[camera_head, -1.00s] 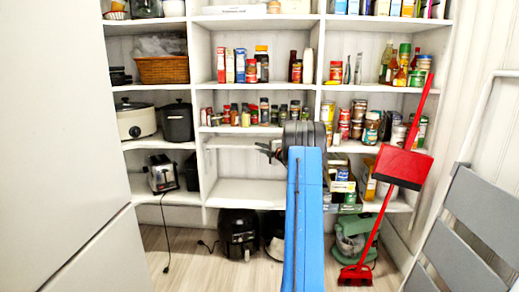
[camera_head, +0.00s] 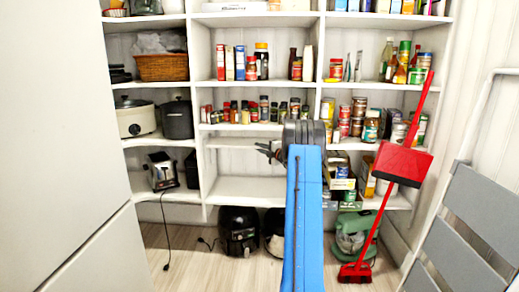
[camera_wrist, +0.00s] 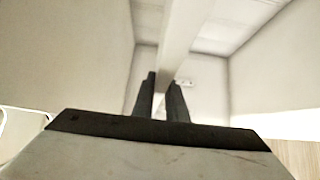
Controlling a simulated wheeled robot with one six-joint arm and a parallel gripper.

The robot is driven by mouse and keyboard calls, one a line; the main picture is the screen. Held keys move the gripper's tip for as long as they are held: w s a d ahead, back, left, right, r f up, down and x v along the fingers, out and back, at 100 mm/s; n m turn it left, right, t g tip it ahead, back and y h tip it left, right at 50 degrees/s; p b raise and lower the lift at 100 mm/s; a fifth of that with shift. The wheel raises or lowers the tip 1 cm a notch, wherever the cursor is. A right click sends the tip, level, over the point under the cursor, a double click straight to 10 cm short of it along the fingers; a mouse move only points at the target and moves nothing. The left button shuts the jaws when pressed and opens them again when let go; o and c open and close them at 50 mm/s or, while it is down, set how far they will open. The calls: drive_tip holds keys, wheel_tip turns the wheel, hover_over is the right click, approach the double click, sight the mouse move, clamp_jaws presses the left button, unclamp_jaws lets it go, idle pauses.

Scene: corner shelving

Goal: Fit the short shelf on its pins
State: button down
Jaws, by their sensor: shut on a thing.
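The short shelf (camera_head: 236,142) is a white board in the middle bay, just under the spice shelf, and looks roughly level. My gripper (camera_head: 266,150) is at its right part, in front of the bay. In the wrist view my gripper (camera_wrist: 161,82) is shut on the short shelf (camera_wrist: 182,38), which shows as a pale strip running up and away between the dark fingers. The pins are not visible in either view, and I cannot tell whether the board touches them. My blue arm hides the right side of the bay.
The spice shelf (camera_head: 240,127) with several jars is close above. The bottom shelf (camera_head: 245,190) below is bare on its left part. Boxes and cans (camera_head: 342,185) stand to the right. A red broom and dustpan (camera_head: 402,164) lean at the right, near a grey stepladder (camera_head: 478,215).

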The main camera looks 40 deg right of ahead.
drive_tip(key=shift+f, duration=0.15)
idle(0.8)
drive_tip(key=c, duration=1.7)
unclamp_jaws()
drive_tip(key=shift+f, duration=0.15)
drive_tip(key=s, duration=1.7)
drive_tip(key=shift+s+a, duration=0.25)
